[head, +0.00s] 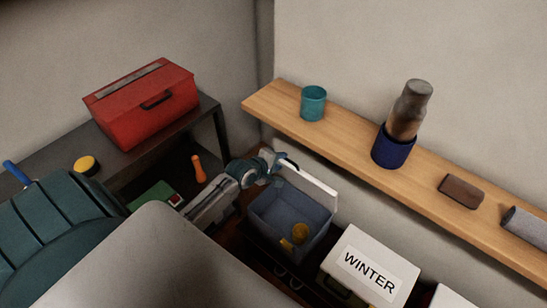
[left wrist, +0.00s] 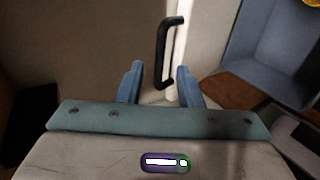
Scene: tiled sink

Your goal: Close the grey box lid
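The grey box (head: 262,225) stands open below the shelf, with its pale lid (head: 310,188) raised along its back side. Inside the box lie a few yellow items (head: 300,233). My left gripper (head: 280,164) is at the upper left end of the raised lid. In the left wrist view my left gripper (left wrist: 157,82) has its blue fingers apart, with nothing held between them. The lid's black handle (left wrist: 170,48) shows just beyond the fingertips; contact cannot be told. The box's blue-grey inside shows at the right (left wrist: 255,50). My right gripper is in neither view.
A wooden shelf (head: 350,150) with a teal cup (head: 313,103) and a dark blue pot (head: 393,149) runs behind the lid. A white "WINTER" box (head: 352,245) stands right of the grey box. A red toolbox (head: 143,110) sits at the left.

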